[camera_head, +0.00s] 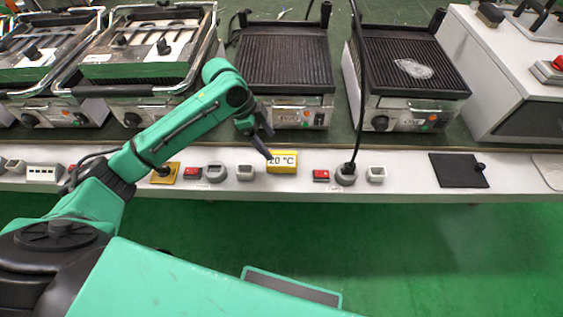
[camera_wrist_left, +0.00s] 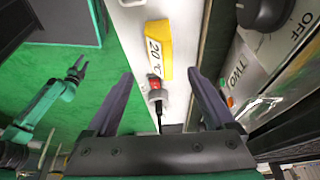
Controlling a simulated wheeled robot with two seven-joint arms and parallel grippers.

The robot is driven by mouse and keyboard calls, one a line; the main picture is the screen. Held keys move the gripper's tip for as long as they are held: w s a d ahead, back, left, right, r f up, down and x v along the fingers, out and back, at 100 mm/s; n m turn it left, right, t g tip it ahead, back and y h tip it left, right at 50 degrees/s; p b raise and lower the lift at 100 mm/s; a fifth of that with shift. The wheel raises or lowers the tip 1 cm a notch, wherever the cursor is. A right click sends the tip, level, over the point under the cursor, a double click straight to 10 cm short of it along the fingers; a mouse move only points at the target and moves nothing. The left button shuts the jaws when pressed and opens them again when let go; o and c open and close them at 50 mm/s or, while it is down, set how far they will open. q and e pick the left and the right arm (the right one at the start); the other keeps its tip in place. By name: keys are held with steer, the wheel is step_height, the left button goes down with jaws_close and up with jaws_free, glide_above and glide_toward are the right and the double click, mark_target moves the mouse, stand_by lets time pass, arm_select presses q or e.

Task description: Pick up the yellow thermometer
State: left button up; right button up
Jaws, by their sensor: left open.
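The yellow thermometer (camera_head: 283,168) reads 20 °C and stands on the white front ledge (camera_head: 411,177) in the middle of the head view. My left gripper (camera_head: 268,143) is open just above and behind it, with a fingertip overlapping its upper left corner in the picture. In the left wrist view the thermometer (camera_wrist_left: 165,46) shows ahead of the two spread, empty fingers (camera_wrist_left: 160,76), with a visible gap. My right gripper (camera_wrist_left: 68,77) shows small in that view, over the green floor, with its jaws apart.
A red switch (camera_head: 321,175) and a black plug in a grey socket (camera_head: 345,174) sit right of the thermometer; a grey socket (camera_head: 245,172) is to its left. Grills (camera_head: 285,60) stand behind. A black plate (camera_head: 458,170) lies farther right. The floor in front is clear.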

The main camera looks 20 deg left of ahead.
mark_target(279, 157)
arm_select(q)
steer(key=b+x, duration=0.1)
steer(key=x, duration=1)
jaws_close()
